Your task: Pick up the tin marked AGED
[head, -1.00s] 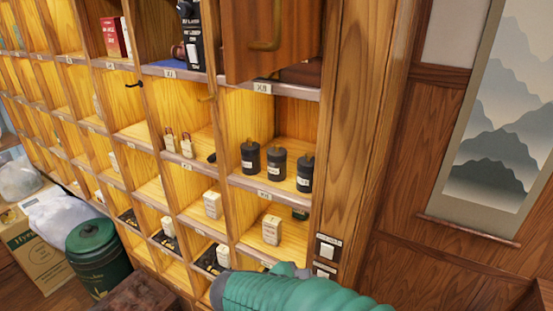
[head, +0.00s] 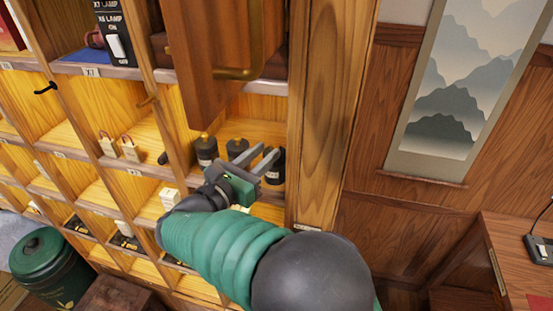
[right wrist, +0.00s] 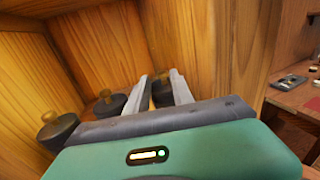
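Three dark tins with yellowish knobs stand in a row in a wooden cubby: a left tin (head: 206,150), a middle tin (head: 237,148) and a right tin (head: 278,170). They have pale labels, too small to read, so I cannot tell which says AGED. My right gripper (head: 271,151) is open at the cubby's front, its fingers reaching toward the right tin and partly covering it. In the right wrist view the right tin (right wrist: 161,93) shows between the two fingers, beyond the palm; contact is unclear. The left (right wrist: 60,131) and middle (right wrist: 109,104) tins stand left of the fingers. My left gripper is out of view.
An open wooden door (head: 223,60) with a brass handle hangs above the tins' cubby. A thick wooden post (head: 325,120) bounds it on the right. Small tagged items (head: 130,150) stand in the cubby to the left. A green canister (head: 48,270) stands lower left.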

